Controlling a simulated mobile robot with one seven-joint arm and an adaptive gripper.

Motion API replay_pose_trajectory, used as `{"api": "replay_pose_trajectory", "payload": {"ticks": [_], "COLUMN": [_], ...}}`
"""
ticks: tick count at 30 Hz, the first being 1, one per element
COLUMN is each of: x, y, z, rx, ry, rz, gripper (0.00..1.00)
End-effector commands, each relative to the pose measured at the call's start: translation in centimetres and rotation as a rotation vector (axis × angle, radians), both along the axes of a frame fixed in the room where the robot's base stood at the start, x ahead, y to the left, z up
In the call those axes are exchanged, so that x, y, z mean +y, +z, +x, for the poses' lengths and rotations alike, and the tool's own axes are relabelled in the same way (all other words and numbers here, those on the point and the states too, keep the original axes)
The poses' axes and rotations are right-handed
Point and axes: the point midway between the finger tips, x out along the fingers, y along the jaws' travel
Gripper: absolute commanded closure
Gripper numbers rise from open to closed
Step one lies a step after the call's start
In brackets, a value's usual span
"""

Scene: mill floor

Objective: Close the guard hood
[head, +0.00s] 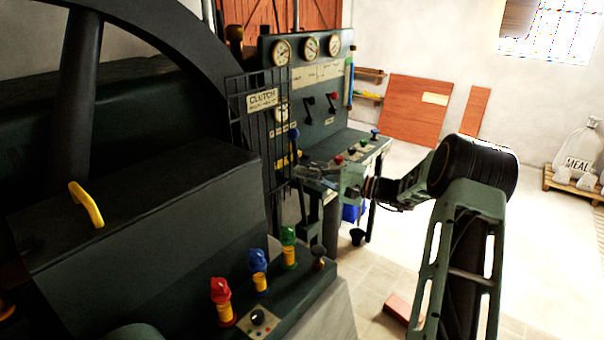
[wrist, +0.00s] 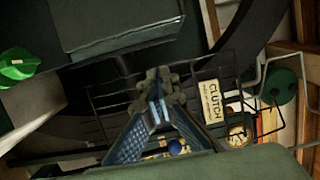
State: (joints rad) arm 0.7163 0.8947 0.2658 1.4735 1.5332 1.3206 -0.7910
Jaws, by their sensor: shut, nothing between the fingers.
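A dark boxy cover with a yellow handle (head: 87,205), which looks like the guard hood (head: 150,195), fills the left of the head view. A dark box that may be part of it shows at the top of the wrist view (wrist: 115,25). I cannot tell how far open it stands. A black wire cage with a CLUTCH sign (head: 262,99) stands beyond it; the sign also shows in the wrist view (wrist: 211,101). My gripper (head: 312,170) is shut and empty, right of the cover and near the cage and control desk. Its closed fingers (wrist: 158,82) overlap the cage in the wrist view.
Red, blue (head: 259,260) and green valve knobs line the ledge below the cover. A large flywheel (head: 180,45) rises behind it. The gauge panel (head: 308,75) and desk stand beyond my gripper. A red block (head: 398,308) lies on the otherwise fairly open floor at right.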

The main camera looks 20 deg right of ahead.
Motion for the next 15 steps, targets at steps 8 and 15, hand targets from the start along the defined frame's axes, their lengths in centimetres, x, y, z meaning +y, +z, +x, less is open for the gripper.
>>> {"api": "replay_pose_trajectory", "payload": {"ticks": [8, 15], "x": [5.0, 7.3], "y": [0.1, 0.1], "z": [4.0, 2.5], "rx": [0.002, 0.004], "ry": [0.005, 0.002], "rz": [-0.001, 0.000], "gripper": [1.00, 1.00]}}
